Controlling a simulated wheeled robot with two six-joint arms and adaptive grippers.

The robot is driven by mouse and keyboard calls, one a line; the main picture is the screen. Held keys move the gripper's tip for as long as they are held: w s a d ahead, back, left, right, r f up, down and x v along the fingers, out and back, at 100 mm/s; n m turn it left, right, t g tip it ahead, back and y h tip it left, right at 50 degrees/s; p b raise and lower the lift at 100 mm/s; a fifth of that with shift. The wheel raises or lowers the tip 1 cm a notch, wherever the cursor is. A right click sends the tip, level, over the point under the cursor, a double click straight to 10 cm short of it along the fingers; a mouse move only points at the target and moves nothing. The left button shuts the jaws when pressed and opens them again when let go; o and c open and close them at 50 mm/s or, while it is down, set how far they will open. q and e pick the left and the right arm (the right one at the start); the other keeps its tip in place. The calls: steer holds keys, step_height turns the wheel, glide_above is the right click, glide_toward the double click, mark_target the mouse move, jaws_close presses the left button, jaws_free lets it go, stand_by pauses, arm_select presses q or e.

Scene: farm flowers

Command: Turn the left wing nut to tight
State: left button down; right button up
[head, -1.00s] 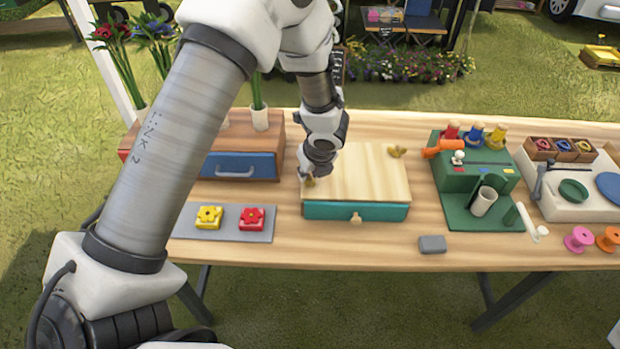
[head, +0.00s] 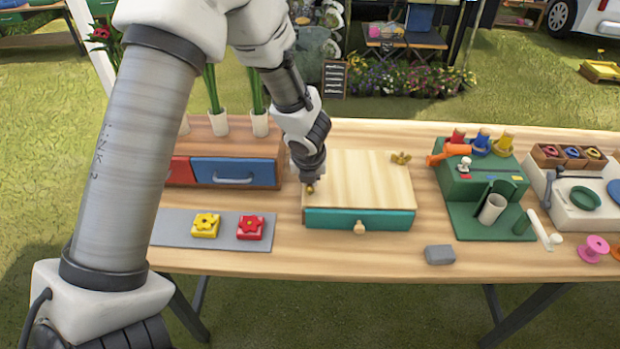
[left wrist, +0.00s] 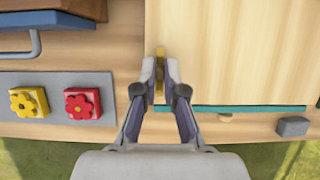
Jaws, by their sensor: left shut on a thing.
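The left wing nut (left wrist: 160,75) is a brass piece at the left edge of the wooden box top (head: 358,178). In the left wrist view my left gripper (left wrist: 160,72) is shut on it, one finger on each side, and the nut's wings run along the fingers. In the head view the gripper (head: 309,186) hides most of the nut. The right wing nut (head: 400,157) is brass and sits free at the box's far right corner. The box has a teal drawer front (head: 340,219) with a round wooden knob. My right gripper is not in view.
A grey mat (head: 172,229) with a yellow and a red flower block lies left of the box. A chest with a blue drawer (head: 237,173) and vases stands behind it. A grey block (head: 439,255) lies front right. A green stand (head: 480,185) is further right.

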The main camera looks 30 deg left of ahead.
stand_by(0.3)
arm_select(q)
steer(key=c, duration=1)
jaws_free()
steer(key=v, duration=1.2)
